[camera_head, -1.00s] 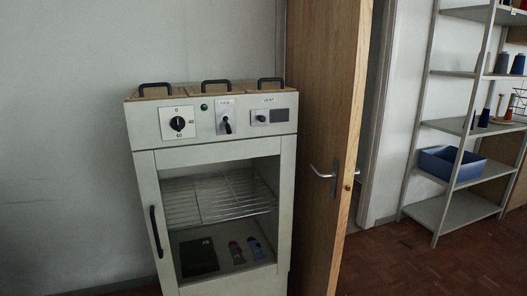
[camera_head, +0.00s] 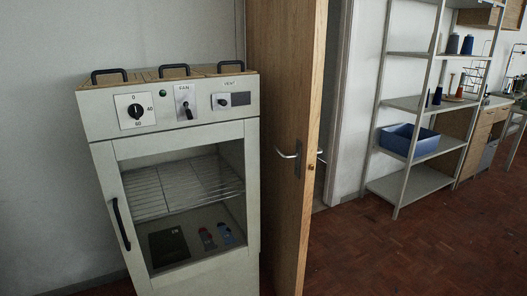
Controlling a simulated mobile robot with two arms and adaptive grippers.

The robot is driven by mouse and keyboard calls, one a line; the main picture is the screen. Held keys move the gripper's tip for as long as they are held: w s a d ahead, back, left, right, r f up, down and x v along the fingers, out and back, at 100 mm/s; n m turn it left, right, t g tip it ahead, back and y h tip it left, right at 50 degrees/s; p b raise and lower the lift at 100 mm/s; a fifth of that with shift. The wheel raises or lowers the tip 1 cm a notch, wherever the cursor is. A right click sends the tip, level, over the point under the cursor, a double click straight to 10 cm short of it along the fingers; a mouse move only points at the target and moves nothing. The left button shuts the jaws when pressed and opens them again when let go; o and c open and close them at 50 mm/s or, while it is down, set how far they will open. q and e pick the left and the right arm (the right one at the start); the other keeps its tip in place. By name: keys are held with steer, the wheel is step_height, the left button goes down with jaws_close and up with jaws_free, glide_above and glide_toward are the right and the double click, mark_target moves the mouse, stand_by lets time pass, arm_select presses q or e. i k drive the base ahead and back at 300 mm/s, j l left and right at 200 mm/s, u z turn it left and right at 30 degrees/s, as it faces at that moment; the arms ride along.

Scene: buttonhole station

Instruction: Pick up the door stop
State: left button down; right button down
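I cannot make out a door stop in the head view. A wooden door (camera_head: 283,120) with a metal handle (camera_head: 289,154) stands open in the middle. Its lower edge runs out of the bottom of the picture, so the floor at its foot is hidden. Neither of my grippers is in view.
A grey cabinet (camera_head: 180,137) with a dial, switches and a glass front stands left of the door. A metal shelf (camera_head: 420,178) with a blue bin (camera_head: 408,141) and thread cones stands at the right. The red-brown floor (camera_head: 430,245) at the lower right is clear.

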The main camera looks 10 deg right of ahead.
mark_target(374, 220)
steer(key=i+l+z, duration=0.2)
steer(key=i+l, duration=0.35)
steer(key=l, duration=0.15)
steer(key=i+l+z, duration=0.2)
steer(key=i+l, duration=0.35)
steer(key=i+l+z, duration=0.25)
steer(key=i+l, duration=0.35)
steer(key=i+l+z, duration=0.2)
steer(key=i+l, duration=0.2)
steer(key=i, duration=0.25)
